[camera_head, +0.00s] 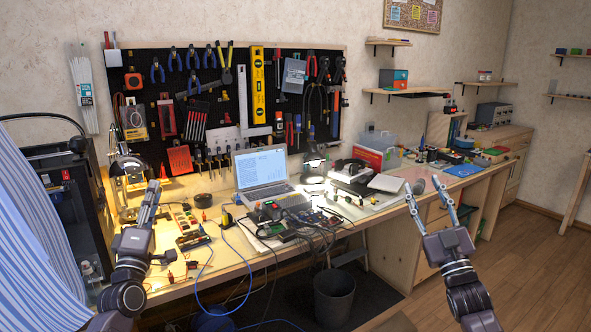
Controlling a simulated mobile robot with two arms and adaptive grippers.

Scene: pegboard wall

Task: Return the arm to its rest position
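My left gripper (151,203) is raised over the left part of the workbench (221,272), in front of the small electronics there. Its fingers point up and away from me and look close together. Whether they are parted cannot be told from this angle, and nothing clear shows between them. My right gripper (424,192) is near the right front edge of the bench, over the floor side. Its two fingers are spread apart and empty, pointing toward the bench.
A laptop (262,170), cables and tools crowd the bench under the pegboard (142,63). A black bin (334,296) stands below the front edge. A black machine (75,195) and a striped curtain (40,240) are at the left. The wooden floor (535,270) at right is clear.

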